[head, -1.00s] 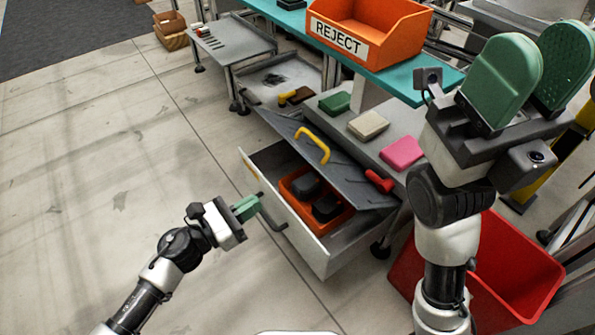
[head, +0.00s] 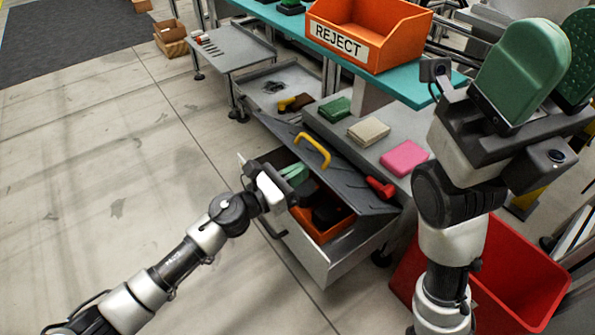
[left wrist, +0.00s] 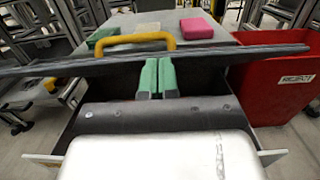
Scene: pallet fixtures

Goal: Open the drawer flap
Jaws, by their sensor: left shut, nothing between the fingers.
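The drawer flap (head: 350,174) is a dark grey panel, tilted above the pulled-out drawer (head: 335,257). It carries a yellow handle (head: 314,150) and a red knob (head: 381,187). In the left wrist view the flap (left wrist: 250,53) shows almost edge-on, with its handle (left wrist: 133,40) at left. My left gripper (head: 298,173) is shut and empty, over the drawer opening near the flap's lower edge. In the left wrist view its green fingertips (left wrist: 158,76) lie side by side at the flap's edge; contact is unclear. My right gripper (head: 553,80) is open and empty, raised at the right.
An orange bin (head: 346,229) with dark items sits in the drawer. Green, beige and pink blocks (head: 405,158) lie on the grey top behind the flap. An orange REJECT bin (head: 395,45) stands on the teal shelf. A red bin (head: 535,260) is at right.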

